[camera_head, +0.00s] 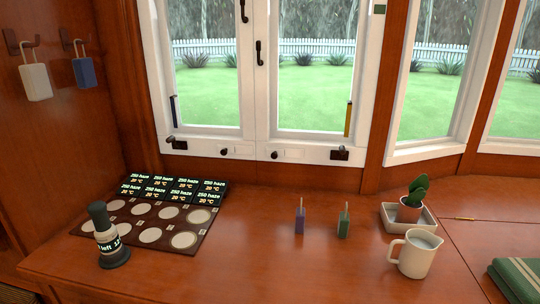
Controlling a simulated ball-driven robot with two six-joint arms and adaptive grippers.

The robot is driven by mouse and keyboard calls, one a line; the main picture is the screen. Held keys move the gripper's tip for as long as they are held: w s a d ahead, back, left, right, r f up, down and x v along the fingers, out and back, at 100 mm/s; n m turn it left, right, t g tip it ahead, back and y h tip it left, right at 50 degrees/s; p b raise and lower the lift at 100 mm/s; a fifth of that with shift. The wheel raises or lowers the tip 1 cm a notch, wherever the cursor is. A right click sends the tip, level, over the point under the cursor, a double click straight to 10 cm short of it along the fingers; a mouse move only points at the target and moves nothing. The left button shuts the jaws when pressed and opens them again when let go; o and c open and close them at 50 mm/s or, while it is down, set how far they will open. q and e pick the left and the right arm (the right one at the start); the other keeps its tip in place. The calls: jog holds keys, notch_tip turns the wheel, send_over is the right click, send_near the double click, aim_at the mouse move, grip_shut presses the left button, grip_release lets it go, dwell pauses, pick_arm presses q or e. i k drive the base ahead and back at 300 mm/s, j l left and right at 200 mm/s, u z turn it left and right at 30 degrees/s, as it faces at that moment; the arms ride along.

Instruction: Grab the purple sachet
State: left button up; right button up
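A small purple sachet (299,222) stands upright on the wooden desk, right of the picture's middle, with a thin pale loop or stem rising from its top. A similar dark green sachet (344,225) stands a short way to its right, apart from it. Neither of my grippers is in view, and nothing touches the purple sachet.
A dark board (116,224) with pale discs and lit displays lies left, beside a dark bottle-like device (108,240). Right are a white jug (416,255), a potted cactus (411,207) and green cloth (517,278). White (35,83) and blue (84,73) tags hang left. Desk front-centre is clear.

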aim_at(299, 222)
jog(key=i+l+u, duration=0.1)
jog(key=u, duration=0.3)
jog(key=i+l+u, duration=0.2)
jog(key=u, duration=0.2)
